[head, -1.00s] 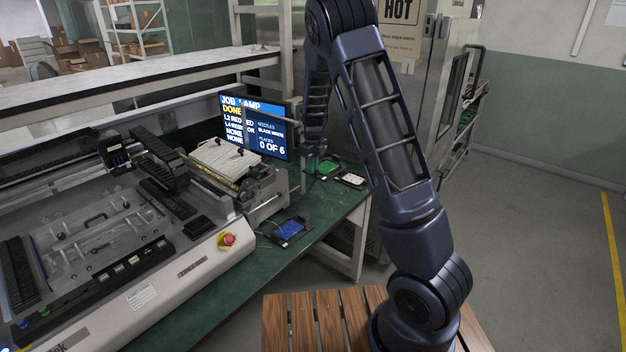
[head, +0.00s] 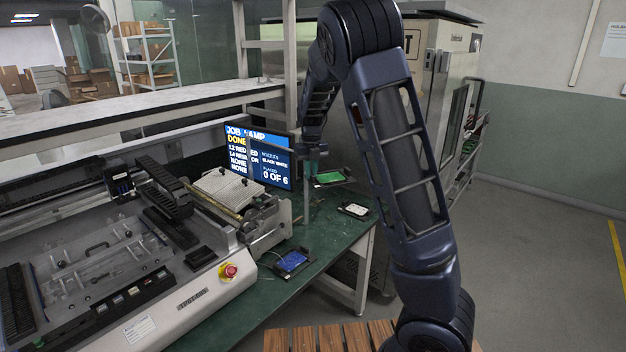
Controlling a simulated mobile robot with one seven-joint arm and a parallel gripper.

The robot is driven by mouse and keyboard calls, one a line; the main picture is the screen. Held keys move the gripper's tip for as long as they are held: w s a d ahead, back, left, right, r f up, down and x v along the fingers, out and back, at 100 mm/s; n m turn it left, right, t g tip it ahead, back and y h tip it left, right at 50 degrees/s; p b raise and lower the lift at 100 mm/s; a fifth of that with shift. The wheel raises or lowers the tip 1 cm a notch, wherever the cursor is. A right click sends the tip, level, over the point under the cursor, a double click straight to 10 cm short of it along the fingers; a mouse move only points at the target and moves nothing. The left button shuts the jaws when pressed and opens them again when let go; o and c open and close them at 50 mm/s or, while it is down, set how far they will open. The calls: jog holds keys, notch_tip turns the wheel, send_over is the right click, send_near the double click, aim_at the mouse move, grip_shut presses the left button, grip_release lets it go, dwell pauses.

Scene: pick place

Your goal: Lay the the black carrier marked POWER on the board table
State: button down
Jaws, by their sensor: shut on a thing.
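My gripper (head: 316,170) is shut on a dark carrier with a green board (head: 330,178). It holds this carrier roughly level, above the green tabletop (head: 333,236). The fingers are small and partly hidden. Two other dark carriers lie on the tabletop: one with a white board (head: 355,209) to the right of and below the held one, and one with a blue board (head: 291,262) nearer the front. No POWER marking is legible on any carrier, and I cannot tell which bears it.
A large machine with a red stop button (head: 229,271) stands at the left. A screen (head: 260,157) is just left of my gripper. A slatted wooden surface (head: 330,336) is at the bottom. Bare tabletop shows between the blue-board and white-board carriers.

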jog(key=shift+s+a+r, duration=0.15)
jog(key=shift+a+r, duration=0.1)
jog(key=shift+r, duration=0.55)
jog(key=w+a+r+n, duration=0.3)
jog(key=a+r+n, duration=0.4)
jog(key=a+n, duration=0.45)
jog(key=s+a+f+n, duration=0.25)
jog(key=a+n, duration=0.85)
jog(key=a, duration=0.6)
jog(key=s+a+f+n, duration=0.5)
jog(key=s+a+n, duration=0.55)
jog(key=a, duration=0.45)
jog(key=s+a+f+n, duration=0.4)
jog(key=s+a+n, duration=0.5)
jog(key=s+a, duration=0.45)
jog(key=shift+w+a+f, duration=0.2)
jog(key=shift+w+f, duration=0.15)
jog(key=shift+f, duration=0.85)
jog(key=shift+w+a+f, duration=0.15)
jog(key=shift+w+f, duration=0.15)
jog(key=shift+f, duration=0.85)
jog(key=shift+w+a+f, duration=0.2)
jog(key=shift+w+f, duration=0.15)
jog(key=shift+f, duration=0.85)
jog(key=shift+f, duration=0.9)
